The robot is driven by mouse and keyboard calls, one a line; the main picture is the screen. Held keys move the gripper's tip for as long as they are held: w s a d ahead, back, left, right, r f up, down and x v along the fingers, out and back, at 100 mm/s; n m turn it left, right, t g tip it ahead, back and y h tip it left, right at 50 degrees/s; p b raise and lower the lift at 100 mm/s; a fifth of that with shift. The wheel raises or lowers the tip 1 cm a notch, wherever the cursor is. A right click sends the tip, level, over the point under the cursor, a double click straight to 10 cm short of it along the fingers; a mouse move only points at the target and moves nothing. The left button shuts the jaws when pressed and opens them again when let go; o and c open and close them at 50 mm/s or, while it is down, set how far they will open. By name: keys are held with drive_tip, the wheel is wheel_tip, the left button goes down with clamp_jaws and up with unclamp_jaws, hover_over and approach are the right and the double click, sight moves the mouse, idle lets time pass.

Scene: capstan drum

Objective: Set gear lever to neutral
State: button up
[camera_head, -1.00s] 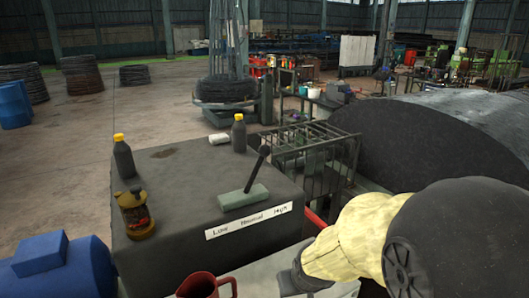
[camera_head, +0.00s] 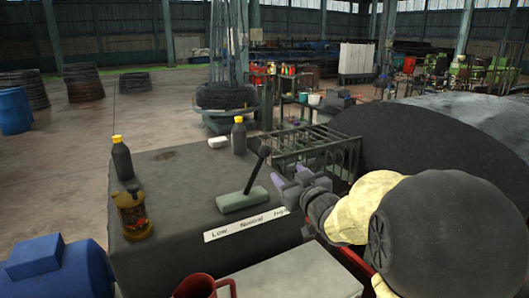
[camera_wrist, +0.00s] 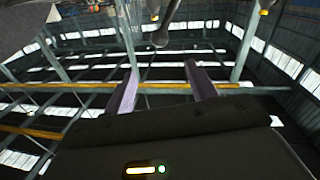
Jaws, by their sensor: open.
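The gear lever (camera_head: 257,168) is a dark stick with a round black knob, rising from a grey-green base block on top of a dark cabinet (camera_head: 175,200). It leans to the right in the head view. A white label strip (camera_head: 246,224) reading Low, Neutral, High is on the cabinet's front edge. My gripper (camera_head: 288,179) is just right of the lever, pointing at it and apart from it. Its two purple-grey fingers are apart and empty. In the wrist view my gripper (camera_wrist: 163,75) shows open fingers, with the dark knob (camera_wrist: 160,40) beyond them near the top.
Two dark bottles with yellow caps (camera_head: 121,158) (camera_head: 239,135) and a brass lantern (camera_head: 133,214) stand on the cabinet. A red mug (camera_head: 203,287) is in front. A metal cage (camera_head: 315,148) and a large dark drum (camera_head: 430,135) are behind my arm.

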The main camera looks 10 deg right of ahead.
sight(268, 153)
drive_tip(key=shift+w, duration=0.1)
drive_tip(key=w+a+p, duration=0.1)
drive_tip(key=w+p, duration=0.1)
drive_tip(key=w, duration=0.3)
drive_tip(key=w+a+p, duration=0.1)
drive_tip(key=w+p, duration=0.1)
drive_tip(key=w, duration=0.4)
drive_tip(key=w+a+p, duration=0.1)
drive_tip(key=w+p, duration=0.2)
drive_tip(key=w, duration=0.3)
drive_tip(key=shift+s, duration=0.1)
drive_tip(key=shift+c, duration=0.3)
clamp_jaws()
